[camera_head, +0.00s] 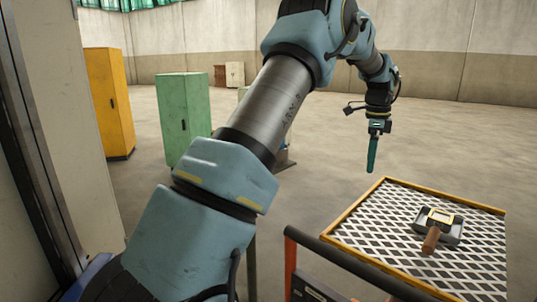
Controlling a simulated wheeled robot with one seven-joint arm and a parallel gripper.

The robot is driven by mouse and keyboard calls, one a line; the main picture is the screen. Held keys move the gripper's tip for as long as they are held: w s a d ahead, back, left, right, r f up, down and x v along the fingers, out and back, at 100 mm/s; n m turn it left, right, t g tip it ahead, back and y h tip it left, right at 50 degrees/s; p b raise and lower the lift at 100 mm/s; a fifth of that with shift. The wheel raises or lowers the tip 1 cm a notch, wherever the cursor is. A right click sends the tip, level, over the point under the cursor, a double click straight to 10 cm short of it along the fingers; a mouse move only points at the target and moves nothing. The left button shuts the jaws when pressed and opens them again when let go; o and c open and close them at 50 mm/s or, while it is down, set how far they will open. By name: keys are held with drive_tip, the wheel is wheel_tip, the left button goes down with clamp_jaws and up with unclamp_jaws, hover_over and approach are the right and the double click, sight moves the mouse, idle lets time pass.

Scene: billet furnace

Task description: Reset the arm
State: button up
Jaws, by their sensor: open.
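My arm rises from the lower left, bends at the top and hangs down on the right. My gripper (372,165) points downward with teal fingers, seen edge-on. It is open, with nothing visible in it. It hangs in the air, from this view just beyond the far left corner of the mesh-topped cart (350,227), apart from it.
On the cart's mesh lies a dark tray (453,238) with a brown-handled tool (432,240) and a small yellow-edged item (440,217). A dark rail (340,258) runs along the near side.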

drive_tip(key=s+a+f+n, duration=0.1)
drive_tip(key=s+a+n, duration=0.3)
drive_tip(key=a, duration=0.6)
drive_tip(key=s+a+f+n, duration=0.1)
drive_tip(key=s+a+n, duration=0.3)
drive_tip(key=a, duration=0.6)
drive_tip(key=s+a+f+n+t, duration=0.1)
drive_tip(key=s+a+n, duration=0.3)
drive_tip(key=a+n, duration=0.4)
drive_tip(key=a+f, duration=0.1)
drive_tip(key=a, duration=0.1)
drive_tip(key=shift+s+a, duration=0.3)
drive_tip(key=s+a+f+n, duration=0.1)
drive_tip(key=s+a, duration=0.1)
drive_tip(key=s, duration=0.1)
drive_tip(key=s+a+n, duration=0.2)
drive_tip(key=s+a+f+n, duration=0.1)
drive_tip(key=s+a+n, duration=0.1)
drive_tip(key=s, duration=0.1)
drive_tip(key=shift+s+f, duration=0.3)
drive_tip(key=shift+s, duration=0.05)
drive_tip(key=shift+c, duration=0.2)
